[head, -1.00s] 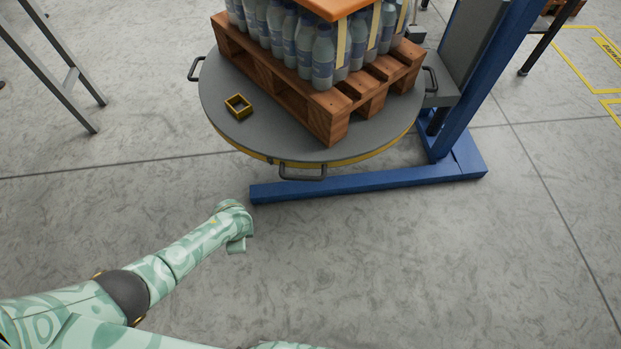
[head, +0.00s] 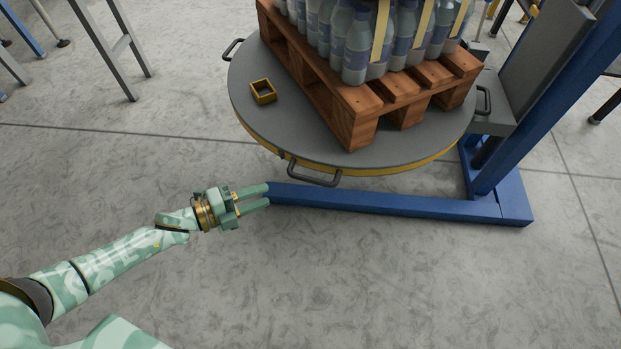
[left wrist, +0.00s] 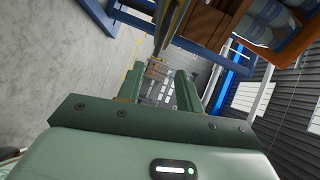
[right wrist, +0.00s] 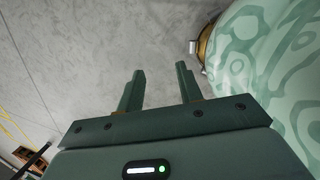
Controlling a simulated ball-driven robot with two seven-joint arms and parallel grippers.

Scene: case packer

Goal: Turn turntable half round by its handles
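The round grey turntable (head: 270,125) with a yellow rim carries a wooden pallet (head: 345,100) of strapped bottles (head: 355,45). A dark handle (head: 314,173) is on its near edge. Other handles show at its left (head: 233,48) and right (head: 484,101). My left gripper (head: 268,196) is open and empty, just left of and below the near handle and apart from it, fingers pointing right. In the left wrist view its two fingers (left wrist: 158,88) are spread. My right gripper (right wrist: 158,88) is open and empty over bare floor in the right wrist view; the head view does not show it.
A blue base beam (head: 390,203) runs below the turntable to a blue mast (head: 535,110) at right. A small yellow-edged box (head: 263,91) lies on the turntable. A grey metal stand (head: 110,45) is at upper left. The floor (head: 350,285) in front is clear.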

